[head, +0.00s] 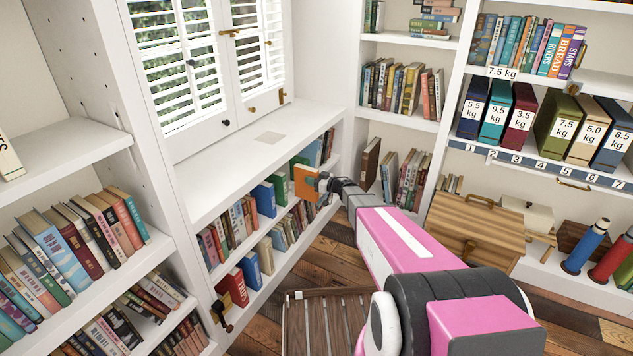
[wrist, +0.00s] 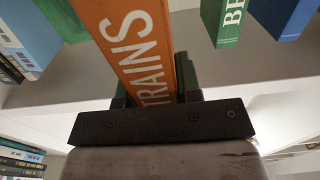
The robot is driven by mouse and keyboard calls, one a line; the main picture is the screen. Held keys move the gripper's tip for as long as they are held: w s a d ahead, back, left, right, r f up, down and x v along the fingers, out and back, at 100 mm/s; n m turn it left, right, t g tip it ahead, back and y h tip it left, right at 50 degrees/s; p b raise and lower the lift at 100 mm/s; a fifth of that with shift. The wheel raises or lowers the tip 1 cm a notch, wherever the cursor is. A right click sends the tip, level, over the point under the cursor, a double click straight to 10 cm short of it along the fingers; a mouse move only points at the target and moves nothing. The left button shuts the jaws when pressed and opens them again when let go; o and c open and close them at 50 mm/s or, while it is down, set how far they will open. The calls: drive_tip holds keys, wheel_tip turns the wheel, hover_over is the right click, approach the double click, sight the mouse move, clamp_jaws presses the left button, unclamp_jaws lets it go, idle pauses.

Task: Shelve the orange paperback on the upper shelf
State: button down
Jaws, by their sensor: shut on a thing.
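The orange paperback (head: 306,182) is at the front of the upper shelf (head: 237,265) of the low bookcase under the window. My gripper (head: 322,184) is shut on it from the room side. In the wrist view the orange paperback (wrist: 128,35) shows its spine, lettered TRAINS, and stands tilted between the dark fingers of my gripper (wrist: 155,93). The spine end faces me; its far end reaches over the pale shelf (wrist: 70,88). How far it is inside, and whether it touches the shelf, I cannot tell.
A blue book (head: 264,198) stands left of the paperback and a green book (head: 298,162) is behind it. In the wrist view a green book (wrist: 228,20) stands to the right. A slatted wooden piece (head: 325,318) is on the floor below; a wooden case (head: 474,230) stands right.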

sight(297, 175)
drive_tip(key=shift+x, duration=3.85)
drive_tip(key=shift+f, duration=0.25)
drive_tip(key=c, duration=0.7)
unclamp_jaws()
